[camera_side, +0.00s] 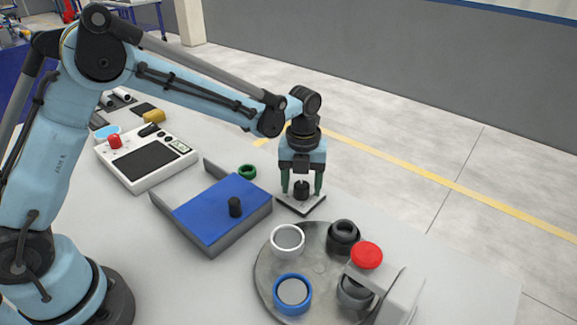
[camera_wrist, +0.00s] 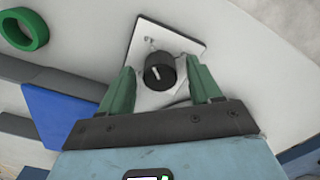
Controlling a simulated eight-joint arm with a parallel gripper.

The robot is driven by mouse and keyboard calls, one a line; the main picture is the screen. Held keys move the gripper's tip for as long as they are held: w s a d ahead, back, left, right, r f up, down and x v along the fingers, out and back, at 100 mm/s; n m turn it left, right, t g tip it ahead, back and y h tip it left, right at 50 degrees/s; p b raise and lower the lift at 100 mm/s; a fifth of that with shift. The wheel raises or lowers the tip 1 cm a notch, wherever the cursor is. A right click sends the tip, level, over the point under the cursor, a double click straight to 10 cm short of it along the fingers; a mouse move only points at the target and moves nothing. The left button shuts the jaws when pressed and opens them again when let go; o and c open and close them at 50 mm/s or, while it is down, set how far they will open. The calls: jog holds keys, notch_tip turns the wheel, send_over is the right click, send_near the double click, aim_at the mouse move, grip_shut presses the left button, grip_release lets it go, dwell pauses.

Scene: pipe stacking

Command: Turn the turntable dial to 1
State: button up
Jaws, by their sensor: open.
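The dial is a black round knob (camera_wrist: 159,71) with a white pointer mark, on a light square plate (camera_wrist: 140,48). In the side view the knob (camera_side: 301,188) sits on its plate (camera_side: 313,207) behind the turntable. My gripper (camera_side: 302,182) points straight down over it. Its green fingers stand on either side of the knob, open, with gaps showing in the wrist view (camera_wrist: 160,82). The numbers on the plate cannot be read. The turntable (camera_side: 266,275) is a grey disc at the front, carrying a white ring (camera_side: 287,240), a blue ring (camera_side: 292,293) and dark pipe parts (camera_side: 344,235).
A control box (camera_side: 145,160) is farther left.

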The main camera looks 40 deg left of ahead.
jog(key=c, duration=1)
jog(key=shift+c, duration=0.2)
